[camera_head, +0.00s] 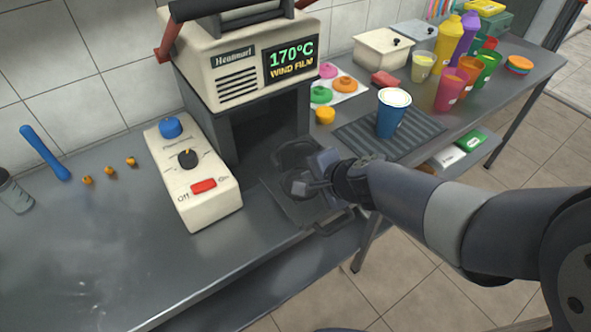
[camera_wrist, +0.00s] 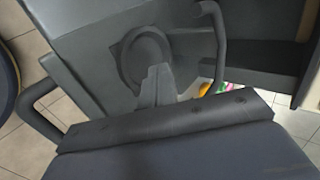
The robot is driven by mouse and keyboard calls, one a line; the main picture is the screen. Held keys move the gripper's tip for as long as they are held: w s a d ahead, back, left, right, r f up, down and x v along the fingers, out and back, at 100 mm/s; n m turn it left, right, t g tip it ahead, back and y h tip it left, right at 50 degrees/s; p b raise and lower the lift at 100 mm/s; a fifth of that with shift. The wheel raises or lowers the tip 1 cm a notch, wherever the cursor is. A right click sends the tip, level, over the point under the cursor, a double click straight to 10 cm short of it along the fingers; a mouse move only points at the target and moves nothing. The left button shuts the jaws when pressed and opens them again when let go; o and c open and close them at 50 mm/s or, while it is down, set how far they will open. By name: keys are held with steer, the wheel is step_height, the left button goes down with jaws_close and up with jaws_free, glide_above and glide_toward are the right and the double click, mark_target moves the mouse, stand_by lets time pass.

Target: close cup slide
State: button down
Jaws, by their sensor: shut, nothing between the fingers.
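The cup slide (camera_head: 281,198) is a dark grey plate pulled out from the front opening of the cream and grey sealing machine (camera_head: 223,75). Its dark bar handle (camera_head: 338,223) juts out at the front edge. In the wrist view the slide (camera_wrist: 90,55) shows a round recess (camera_wrist: 145,58), and I see no cup in it. Handle bars show on both sides of my gripper there. My gripper (camera_head: 302,187) is over the slide, its fingers shut and empty. The fingers (camera_wrist: 157,84) point at the recess. Contact with the slide cannot be told.
A blue cup with a pale top (camera_head: 393,113) stands on a ribbed dark mat (camera_head: 420,132) to the right. A control box (camera_head: 195,175) with a red switch is left of the opening. Colourful cups and lids fill the right counter. The left counter is mostly clear.

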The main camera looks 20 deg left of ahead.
mark_target(288, 165)
steer(key=x, duration=0.3)
steer(key=shift+w+a+f+b, duration=0.1)
steer(key=shift+a+b, duration=0.1)
steer(key=shift+b, duration=0.1)
steer(key=shift+w+a+r+p, duration=0.25)
steer(key=shift+w+a+p, duration=0.25)
steer(key=shift+w+a, duration=0.7)
steer(key=shift+a, duration=0.1)
